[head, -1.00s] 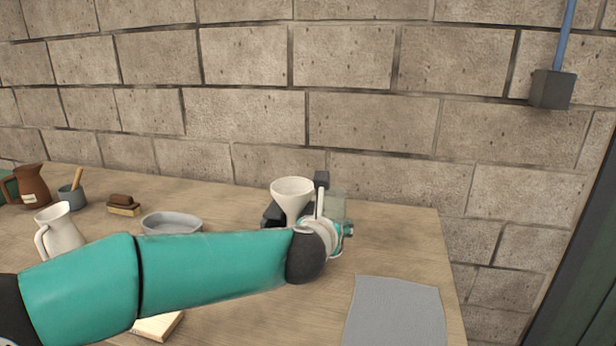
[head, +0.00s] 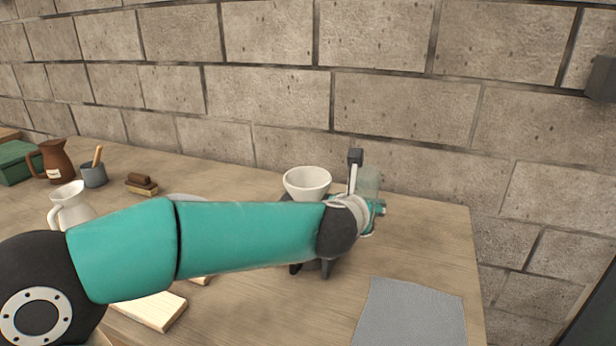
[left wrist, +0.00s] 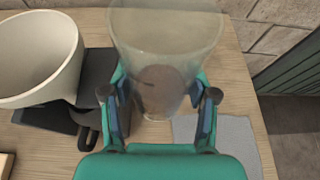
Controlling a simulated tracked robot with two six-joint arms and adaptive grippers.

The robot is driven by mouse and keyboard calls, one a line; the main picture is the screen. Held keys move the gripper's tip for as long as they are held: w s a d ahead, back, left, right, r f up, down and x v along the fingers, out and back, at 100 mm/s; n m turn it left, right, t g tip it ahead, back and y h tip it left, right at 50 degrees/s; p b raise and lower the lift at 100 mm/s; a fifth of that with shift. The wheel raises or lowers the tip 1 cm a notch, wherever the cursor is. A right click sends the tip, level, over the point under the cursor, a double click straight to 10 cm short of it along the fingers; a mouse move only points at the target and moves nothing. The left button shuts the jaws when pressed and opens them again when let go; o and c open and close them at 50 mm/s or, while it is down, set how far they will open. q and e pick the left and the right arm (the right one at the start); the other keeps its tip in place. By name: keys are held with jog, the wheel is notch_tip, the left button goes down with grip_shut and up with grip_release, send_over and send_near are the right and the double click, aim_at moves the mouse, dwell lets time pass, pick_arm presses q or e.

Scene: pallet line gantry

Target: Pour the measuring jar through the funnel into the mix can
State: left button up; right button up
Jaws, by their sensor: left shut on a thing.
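The measuring jar (left wrist: 165,50) is clear, with brown material low inside it. My left gripper (left wrist: 160,105) is shut on it. In the head view the jar (head: 369,182) is upright, just right of the funnel, partly hidden by my wrist. The wide cream funnel (head: 307,183) shows its bowl; my forearm hides its lower part. In the left wrist view the funnel (left wrist: 35,60) is left of the jar, apart from it, above a dark grey stand (left wrist: 97,75). I cannot make out the mix can. My right gripper is not in view.
A grey mat (head: 412,312) lies at front right, wooden blocks (head: 150,310) at front left.

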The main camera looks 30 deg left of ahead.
pick_arm(q)
jog(key=shift+a+r, duration=0.1)
jog(key=shift+s+a+r+n+h, duration=0.15)
jog(key=shift+a+r+n+h, duration=0.1)
jog(key=shift+n+h, duration=0.3)
jog(key=shift+a+n+h, duration=0.35)
jog(key=shift+n, duration=0.3)
jog(key=r+n+p, duration=0.1)
jog(key=r+p, duration=0.1)
jog(key=a+r+n+h+p, duration=0.1)
jog(key=r, duration=0.1)
jog(key=r+n+h+p, duration=0.1)
jog(key=r+p, duration=0.1)
jog(key=shift+s+a+t+p, duration=0.2)
jog(key=shift+a+t+p, duration=0.05)
jog(key=shift+t+p, duration=0.15)
jog(key=shift+w+f+n+h+b, duration=0.1)
jog(key=shift+w+n+h+b, duration=0.15)
jog(key=shift+n+h, duration=0.3)
jog(key=shift+s+d+f+n+h+b, duration=0.15)
jog(key=shift+n+h+b, duration=0.1)
jog(key=shift+n+b, duration=0.2)
jog(key=shift+f+n+t+h+b, duration=0.1)
jog(key=shift+n+t+h+b, duration=0.35)
jog(key=shift+n, duration=0.25)
